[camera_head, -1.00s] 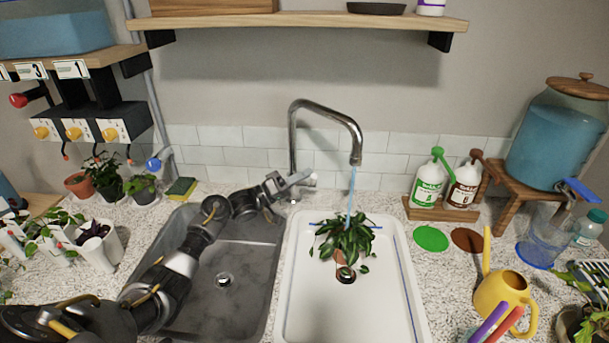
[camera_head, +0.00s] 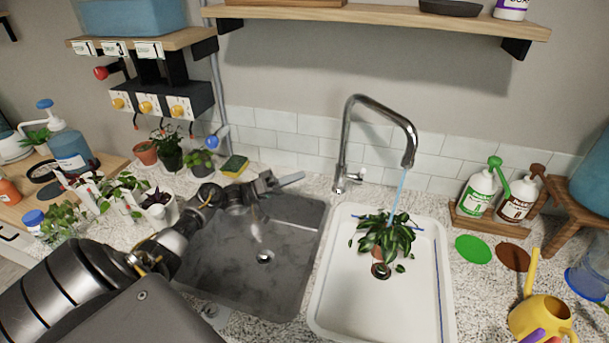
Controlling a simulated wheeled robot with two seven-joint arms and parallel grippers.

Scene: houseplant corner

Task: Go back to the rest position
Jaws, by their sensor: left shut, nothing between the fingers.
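My left gripper (camera_head: 289,181) is above the back of the dark sink basin, left of the faucet (camera_head: 344,176). It is shut and empty, apart from the faucet. My left arm comes in from the lower left across the dark basin's left side. A blue stream of water (camera_head: 399,190) runs from the spout onto a potted plant (camera_head: 384,236) in the white basin (camera_head: 336,294). My right gripper is not in view.
Small potted plants and a sponge (camera_head: 234,165) stand behind the left arm. A yellow watering can (camera_head: 541,315) and two bottles, one green-labelled (camera_head: 477,192) and one brown (camera_head: 518,200), are at the right. The dark basin (camera_head: 250,279) is empty.

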